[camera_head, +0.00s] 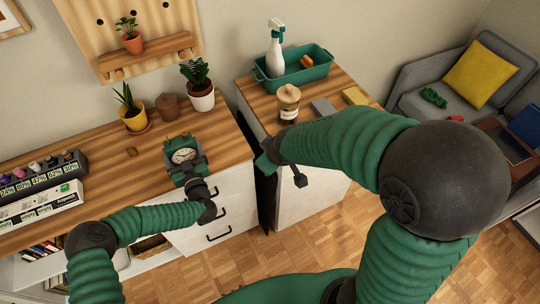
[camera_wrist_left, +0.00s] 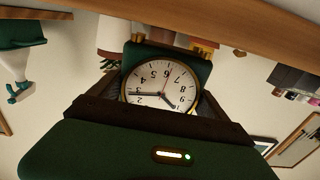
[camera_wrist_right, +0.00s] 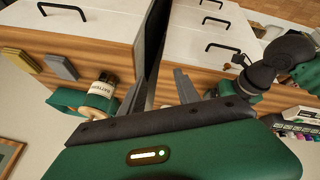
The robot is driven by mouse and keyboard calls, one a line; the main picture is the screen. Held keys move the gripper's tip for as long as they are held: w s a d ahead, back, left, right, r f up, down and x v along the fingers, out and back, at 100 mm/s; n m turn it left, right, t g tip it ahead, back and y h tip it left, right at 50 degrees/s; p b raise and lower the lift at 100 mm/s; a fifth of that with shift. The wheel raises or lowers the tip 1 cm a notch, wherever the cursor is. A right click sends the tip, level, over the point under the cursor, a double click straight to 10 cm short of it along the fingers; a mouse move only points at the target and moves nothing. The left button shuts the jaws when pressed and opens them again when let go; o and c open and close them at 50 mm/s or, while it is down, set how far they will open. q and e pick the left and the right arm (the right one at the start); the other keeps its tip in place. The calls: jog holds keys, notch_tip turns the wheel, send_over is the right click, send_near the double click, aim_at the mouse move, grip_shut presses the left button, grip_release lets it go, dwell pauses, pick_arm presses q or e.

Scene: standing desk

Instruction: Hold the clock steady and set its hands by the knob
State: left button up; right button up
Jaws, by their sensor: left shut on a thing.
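The clock (camera_head: 183,155) has a round white face in a green body and stands near the front edge of the wooden top. My left gripper (camera_head: 186,165) is shut on it, with a finger at each side. In the left wrist view, the clock face (camera_wrist_left: 158,80) appears upside down between the fingers. Its long dark hand points near the 3, and a short hand points to the lower right. I cannot make out the knob. My right gripper (camera_wrist_right: 160,92) is open and empty. In the head view it is beside the gap between the cabinets, right of the clock.
A labelled jar (camera_head: 288,108) and a green tray (camera_head: 308,75) stand on the right cabinet. A dark gap separates the cabinets. Drawer handles stick out below.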

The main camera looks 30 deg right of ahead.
jog(key=m+t+y, duration=0.4)
jog(key=m+y, duration=1.2)
jog(key=m, duration=1.3)
send_near(184, 133)
jog(key=x, duration=1)
jog(key=shift+f, duration=0.25)
